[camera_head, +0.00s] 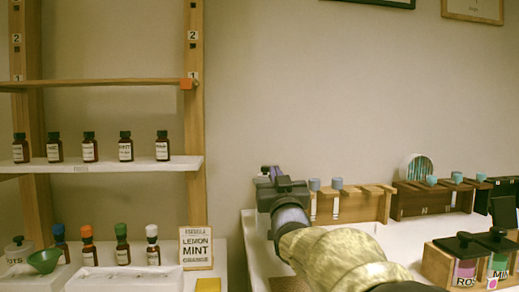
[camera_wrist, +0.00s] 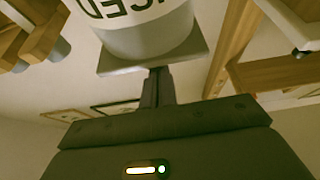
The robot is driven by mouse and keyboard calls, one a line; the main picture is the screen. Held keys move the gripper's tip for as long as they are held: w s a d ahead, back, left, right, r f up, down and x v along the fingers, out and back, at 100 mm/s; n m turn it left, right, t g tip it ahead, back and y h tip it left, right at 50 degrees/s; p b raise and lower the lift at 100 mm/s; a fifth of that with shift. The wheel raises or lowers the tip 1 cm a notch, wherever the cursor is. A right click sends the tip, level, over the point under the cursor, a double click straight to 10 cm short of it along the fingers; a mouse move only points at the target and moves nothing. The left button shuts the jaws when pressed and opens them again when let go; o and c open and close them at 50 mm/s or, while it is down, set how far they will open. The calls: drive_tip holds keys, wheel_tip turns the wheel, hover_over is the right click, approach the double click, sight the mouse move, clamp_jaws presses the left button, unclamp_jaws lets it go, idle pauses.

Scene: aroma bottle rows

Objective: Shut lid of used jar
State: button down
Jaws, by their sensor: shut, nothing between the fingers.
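The used jar (camera_wrist: 147,30) is a white cylinder with dark letters, only partly readable, at the top of the wrist view, which looks upside down. A flat grey square lid (camera_wrist: 193,56) shows at the jar's top end. I cannot tell whether it lies flush. My gripper (camera_wrist: 158,75) has its fingers together, with the tips at or very near the lid's edge. In the head view, my gripper (camera_head: 271,173) is over the left end of the white table at right. The jar is mostly hidden there behind the gripper.
Wooden racks with blue-capped bottles (camera_head: 350,203) stand right of my gripper. Black-lidded wooden bins (camera_head: 470,262) are at front right. At left, a shelf (camera_head: 100,165) holds dark bottles above a row with coloured caps (camera_head: 122,252), a green funnel (camera_head: 45,260) and a recipe card (camera_head: 196,248).

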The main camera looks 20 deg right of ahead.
idle(0.3)
wheel_tip(320, 180, up, 4)
drive_tip(key=shift+f+p, duration=0.1)
drive_tip(key=shift+p, duration=1.1)
drive_tip(key=v, duration=1)
drive_tip(key=shift+s, duration=0.2)
drive_tip(key=shift+w+r, duration=0.1)
drive_tip(key=shift+r, duration=0.15)
